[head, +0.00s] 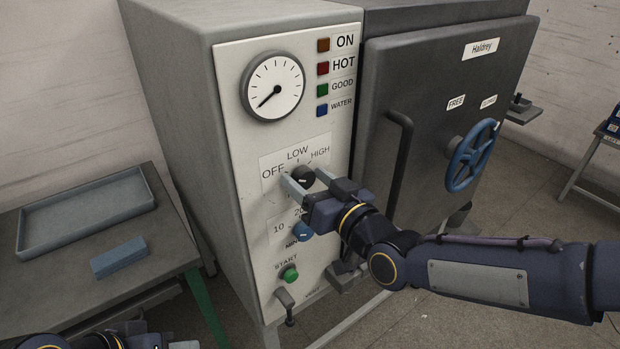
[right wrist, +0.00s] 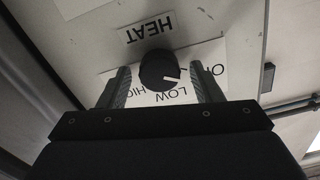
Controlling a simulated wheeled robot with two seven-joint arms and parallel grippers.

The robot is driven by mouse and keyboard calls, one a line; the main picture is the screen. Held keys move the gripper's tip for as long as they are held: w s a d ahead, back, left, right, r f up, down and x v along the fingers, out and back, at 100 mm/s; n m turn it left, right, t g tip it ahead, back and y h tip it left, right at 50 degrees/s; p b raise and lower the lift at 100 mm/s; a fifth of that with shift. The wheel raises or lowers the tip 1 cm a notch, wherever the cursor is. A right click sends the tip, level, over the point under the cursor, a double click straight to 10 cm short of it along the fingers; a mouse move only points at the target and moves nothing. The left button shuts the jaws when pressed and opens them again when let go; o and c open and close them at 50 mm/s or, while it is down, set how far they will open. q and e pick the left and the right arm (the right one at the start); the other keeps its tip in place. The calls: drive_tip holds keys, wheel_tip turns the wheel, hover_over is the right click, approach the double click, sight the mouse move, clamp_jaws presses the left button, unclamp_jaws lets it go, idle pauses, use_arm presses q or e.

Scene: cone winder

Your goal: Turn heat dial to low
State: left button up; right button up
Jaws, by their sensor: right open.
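The heat dial is a round black knob (head: 304,178) on the pale front panel, with OFF, LOW and HIGH printed around it. It shows close up in the right wrist view (right wrist: 157,70), where the lettering is upside down. Its white pointer mark faces the OFF label (right wrist: 207,76) more than the LOW label (right wrist: 173,93). My right gripper (head: 306,184) is open, with one finger on each side of the knob. In the right wrist view a gap shows between the knob and each finger.
A round gauge (head: 273,86) and coloured lamps are above the dial. A blue knob (head: 302,231), a green start button (head: 290,273) and a lever (head: 286,300) are below. A door with a blue handwheel (head: 471,156) is at right. A tray (head: 88,212) and blue block (head: 119,257) lie on the left table.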

drive_tip(key=shift+c, duration=0.3)
drive_tip(key=c, duration=0.9)
drive_tip(key=shift+f+m+b, duration=0.2)
drive_tip(key=shift+m+b, duration=0.6)
drive_tip(key=shift+b, duration=0.35)
drive_tip(key=shift+c, duration=0.2)
drive_tip(key=m+b, duration=0.7)
drive_tip(key=b, duration=0.1)
drive_tip(key=shift+f+m, duration=0.15)
drive_tip(key=shift+m, duration=0.15)
drive_tip(key=shift+w+m+b, duration=0.1)
drive_tip(key=shift+m+b, duration=1.2)
drive_tip(key=shift+b, duration=0.35)
drive_tip(key=shift+r, duration=0.2)
drive_tip(key=o, duration=1)
